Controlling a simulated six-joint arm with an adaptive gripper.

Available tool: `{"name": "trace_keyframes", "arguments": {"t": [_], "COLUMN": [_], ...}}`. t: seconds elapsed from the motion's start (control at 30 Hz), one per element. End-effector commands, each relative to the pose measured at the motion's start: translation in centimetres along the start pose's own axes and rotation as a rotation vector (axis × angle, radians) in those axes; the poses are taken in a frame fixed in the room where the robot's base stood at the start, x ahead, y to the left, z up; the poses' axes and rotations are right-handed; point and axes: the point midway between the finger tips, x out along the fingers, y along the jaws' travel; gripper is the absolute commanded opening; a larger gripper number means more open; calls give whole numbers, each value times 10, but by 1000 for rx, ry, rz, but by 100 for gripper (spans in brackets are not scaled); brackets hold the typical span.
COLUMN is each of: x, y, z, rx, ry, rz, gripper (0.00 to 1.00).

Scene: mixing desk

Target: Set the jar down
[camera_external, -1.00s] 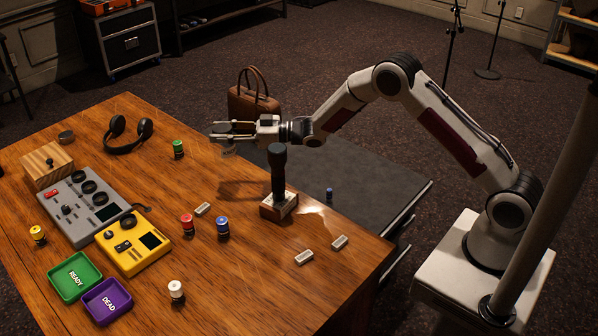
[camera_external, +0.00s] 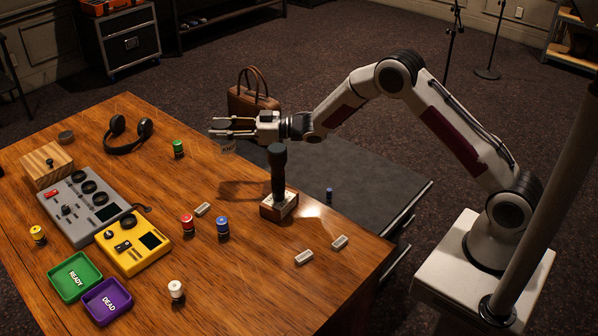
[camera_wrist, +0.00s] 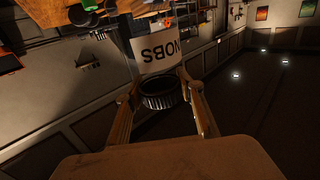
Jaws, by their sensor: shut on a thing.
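The jar (camera_wrist: 162,55) has a dark ridged lid (camera_wrist: 162,94) and a pale label whose visible letters read "NOBS", upside down in the wrist view. My gripper (camera_wrist: 158,84) is shut on the jar around its lid. In the outside view my gripper (camera_external: 222,126) is in the air near the desk's far right edge, in front of the brown handbag. The jar's label (camera_external: 228,147) hangs just below the fingers there. The jar is apart from the wooden desk (camera_external: 260,290); its exact height is hard to tell.
The green-topped canister (camera_external: 178,149) and headphones (camera_external: 130,134) are left of my gripper. A dark joystick on a wooden base (camera_external: 279,203) stands nearer the camera. Mixers, coloured canisters and the READY (camera_external: 75,293) and DEAD (camera_external: 107,313) trays fill the left. The front right desk area is mostly bare.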

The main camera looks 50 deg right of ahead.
Motion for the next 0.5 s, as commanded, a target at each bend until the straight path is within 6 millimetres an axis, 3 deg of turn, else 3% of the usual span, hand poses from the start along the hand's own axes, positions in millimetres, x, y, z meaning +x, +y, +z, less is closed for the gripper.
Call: {"name": "trace_keyframes", "arguments": {"t": [0.27, 0.5], "x": [0, 0], "y": [0, 0], "z": [-20, -67], "rx": [-3, -5], "ry": [5, 6], "rz": [0, 0], "gripper": [0, 0]}}
